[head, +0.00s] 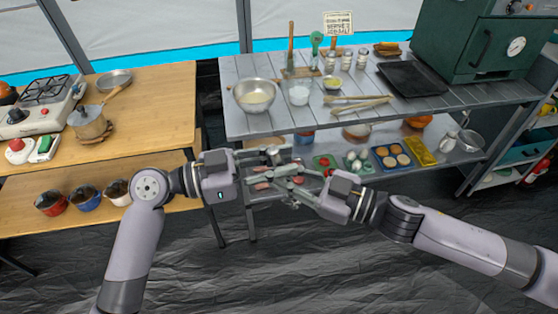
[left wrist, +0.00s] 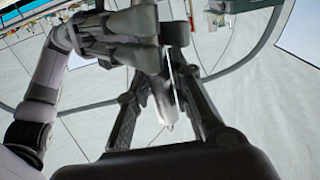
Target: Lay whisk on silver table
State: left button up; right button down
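My left gripper (head: 268,168) and my right gripper (head: 290,188) meet in front of the silver table (head: 300,115), with their fingers overlapping in the head view. In the left wrist view, a slim pale, pointed piece (left wrist: 163,98) lies between my left fingers. It may be part of the whisk, but I cannot tell whether the fingers grip it. Dark fingers of my right gripper (left wrist: 118,38) cross close by in that view. I cannot make out the whisk's wire loops in either view. Both grippers' exact openings are hidden by the overlap.
A muffin tin (head: 392,157) is on the shelf below. A wooden table (head: 150,100) stands left.

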pick_arm(q)
grip_shut()
pick_arm(e)
jog(key=c, duration=1.5)
grip_release()
